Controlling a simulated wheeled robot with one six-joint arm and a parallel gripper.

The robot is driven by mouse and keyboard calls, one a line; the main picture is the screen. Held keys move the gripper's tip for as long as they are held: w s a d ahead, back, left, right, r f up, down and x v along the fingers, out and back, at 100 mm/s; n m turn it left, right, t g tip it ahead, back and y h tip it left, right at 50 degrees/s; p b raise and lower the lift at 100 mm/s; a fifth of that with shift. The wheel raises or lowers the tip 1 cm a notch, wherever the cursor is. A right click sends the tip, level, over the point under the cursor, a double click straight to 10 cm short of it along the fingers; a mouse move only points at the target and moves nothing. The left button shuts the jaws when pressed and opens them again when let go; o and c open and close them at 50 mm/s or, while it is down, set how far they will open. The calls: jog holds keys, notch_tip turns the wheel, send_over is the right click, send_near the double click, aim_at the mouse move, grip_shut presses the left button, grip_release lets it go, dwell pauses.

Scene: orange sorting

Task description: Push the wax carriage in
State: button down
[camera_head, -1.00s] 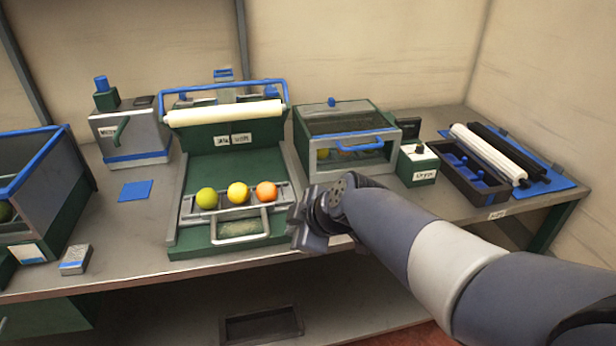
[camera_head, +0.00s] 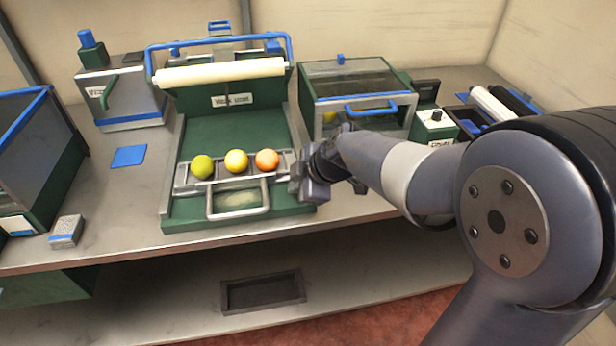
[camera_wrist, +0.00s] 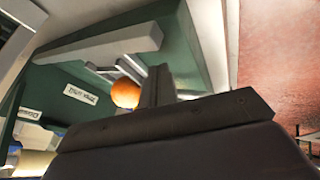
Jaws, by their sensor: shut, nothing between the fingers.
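The wax carriage (camera_head: 181,181) is a grey tray with a bar handle (camera_head: 238,214) at its front, on the green bed of the wax unit (camera_head: 175,215). It carries a green-yellow fruit (camera_head: 202,167), a yellow one (camera_head: 236,162) and an orange one (camera_head: 267,160). A cream roller (camera_head: 220,71) spans the unit's back. My gripper (camera_head: 304,188) is shut and empty, just right of the carriage's front end; contact with it cannot be told.
A glass-fronted dryer box (camera_head: 355,85) stands behind my arm, with a small labelled control box (camera_head: 435,122) beside it. A blue square (camera_head: 129,156) and a small grey block (camera_head: 66,231) lie on the bench left of the wax unit. The bench's front edge is close below.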

aim_at(287, 178)
jog(key=shift+w+a+r+p, duration=0.1)
jog(key=shift+w+a+p, duration=0.1)
jog(key=shift+w, duration=0.75)
jog(key=shift+w+a+r+p, duration=0.1)
jog(key=shift+w+a+p, duration=0.1)
jog(key=shift+w, duration=0.7)
